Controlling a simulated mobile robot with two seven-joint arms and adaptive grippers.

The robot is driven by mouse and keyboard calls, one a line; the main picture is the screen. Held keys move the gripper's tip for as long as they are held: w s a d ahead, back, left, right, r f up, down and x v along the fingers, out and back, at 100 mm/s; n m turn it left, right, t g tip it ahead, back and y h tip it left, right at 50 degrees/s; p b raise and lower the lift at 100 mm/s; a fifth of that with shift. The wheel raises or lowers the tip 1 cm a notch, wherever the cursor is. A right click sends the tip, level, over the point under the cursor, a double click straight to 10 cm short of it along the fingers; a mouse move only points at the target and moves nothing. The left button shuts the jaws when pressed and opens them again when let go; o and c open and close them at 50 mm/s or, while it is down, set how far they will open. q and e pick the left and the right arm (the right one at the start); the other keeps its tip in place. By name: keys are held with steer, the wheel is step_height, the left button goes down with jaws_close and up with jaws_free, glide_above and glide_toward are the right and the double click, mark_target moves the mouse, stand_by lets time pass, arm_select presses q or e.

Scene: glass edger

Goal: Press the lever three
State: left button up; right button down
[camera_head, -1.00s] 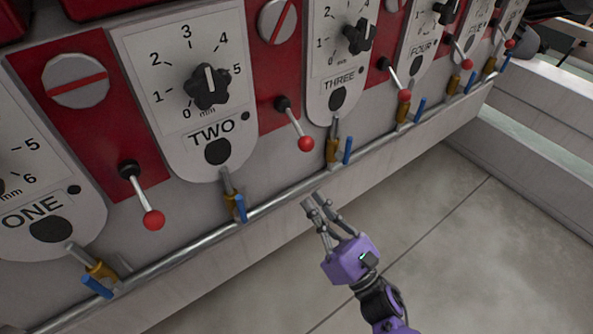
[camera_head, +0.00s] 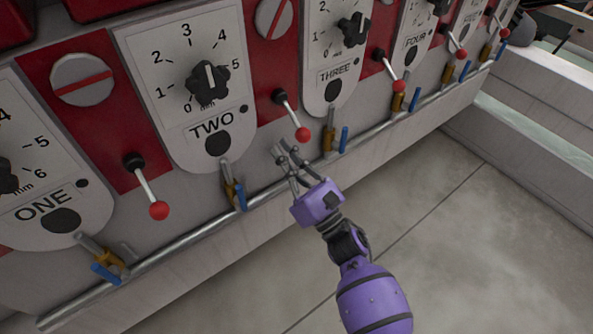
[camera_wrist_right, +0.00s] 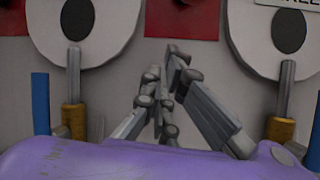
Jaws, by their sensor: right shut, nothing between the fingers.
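The plate labelled THREE (camera_head: 334,73) is on the grey machine front. A lever with a red ball (camera_head: 302,134) hangs on the red strip between plates TWO and THREE. Another red-ball lever (camera_head: 399,86) hangs between THREE and FOUR. I cannot tell from the labels alone which lever belongs to THREE. My right gripper (camera_head: 285,150) is purple with grey fingers, shut and empty, just below and left of the ball between TWO and THREE, apparently apart from it. In the right wrist view its fingers (camera_wrist_right: 170,75) point at the grey panel between two plates. My left gripper is not in view.
Plate TWO (camera_head: 205,130) with a black dial is left of the gripper. Small brass valves with blue handles (camera_head: 345,140) stick out below the plates, beside a long metal rail (camera_head: 170,250). Open grey floor (camera_head: 430,230) lies to the lower right.

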mark_target(297, 126)
steer(key=shift+s+d+r+p, duration=0.6)
steer(key=shift+s+d+r, duration=0.35)
steer(key=shift+d+r, duration=0.25)
steer(key=shift+f, duration=0.1)
